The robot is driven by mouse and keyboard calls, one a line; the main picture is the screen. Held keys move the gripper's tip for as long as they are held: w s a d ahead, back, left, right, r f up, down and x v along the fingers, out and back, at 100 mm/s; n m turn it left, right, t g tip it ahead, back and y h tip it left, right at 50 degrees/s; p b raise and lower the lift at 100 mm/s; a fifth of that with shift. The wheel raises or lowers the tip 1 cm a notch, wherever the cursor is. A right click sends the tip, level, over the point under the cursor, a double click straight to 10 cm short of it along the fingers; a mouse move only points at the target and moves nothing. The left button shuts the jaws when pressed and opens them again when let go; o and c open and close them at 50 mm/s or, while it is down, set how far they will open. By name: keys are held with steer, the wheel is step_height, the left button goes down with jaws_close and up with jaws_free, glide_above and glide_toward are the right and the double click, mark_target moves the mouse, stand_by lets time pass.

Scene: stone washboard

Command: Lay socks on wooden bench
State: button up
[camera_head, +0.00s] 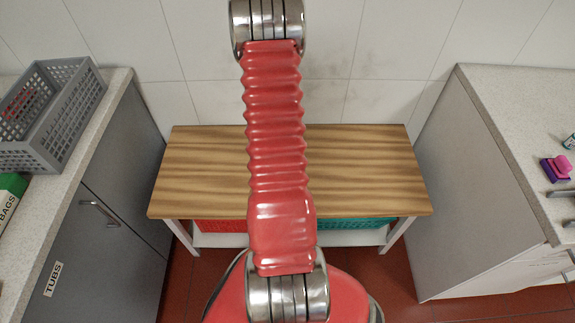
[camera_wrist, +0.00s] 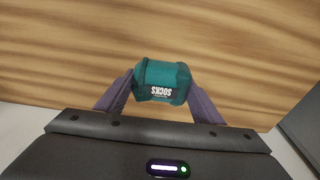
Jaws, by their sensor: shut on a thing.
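The socks (camera_wrist: 163,74) are a rolled teal bundle with a dark label reading SOCKS, seen in the wrist view. My gripper (camera_wrist: 160,90) is shut on them, one finger at each side. The wooden bench (camera_wrist: 60,60) fills the background behind the socks in the wrist view; how far the socks are above it is hard to tell. In the head view the bench top (camera_head: 375,170) stands against the tiled wall, with its middle hidden by my red arm. My gripper and the socks do not show in the head view.
A grey crate (camera_head: 45,150) sits on the left counter above grey cabinets. A red bin (camera_head: 222,225) and a teal bin (camera_head: 355,223) are under the bench. A right counter (camera_head: 515,110) holds a pink and purple item (camera_head: 557,168). The visible bench top is clear.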

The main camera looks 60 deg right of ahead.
steer(key=shift+f, duration=2.9)
steer(key=shift+f, duration=0.15)
steer(key=shift+f, duration=1.95)
steer(key=o, duration=1.1)
steer(key=shift+f, duration=0.1)
steer(key=shift+s+a+r, duration=0.15)
steer(key=shift+a+r, duration=0.1)
steer(key=shift+r, duration=1.75)
steer(key=shift+s+a+r, duration=0.1)
steer(key=shift+a+r, duration=0.2)
steer(key=shift+r, duration=1.75)
steer(key=shift+s+a+r, duration=0.15)
steer(key=shift+a+r, duration=0.1)
steer(key=shift+r, duration=1.75)
steer(key=shift+w, duration=0.1)
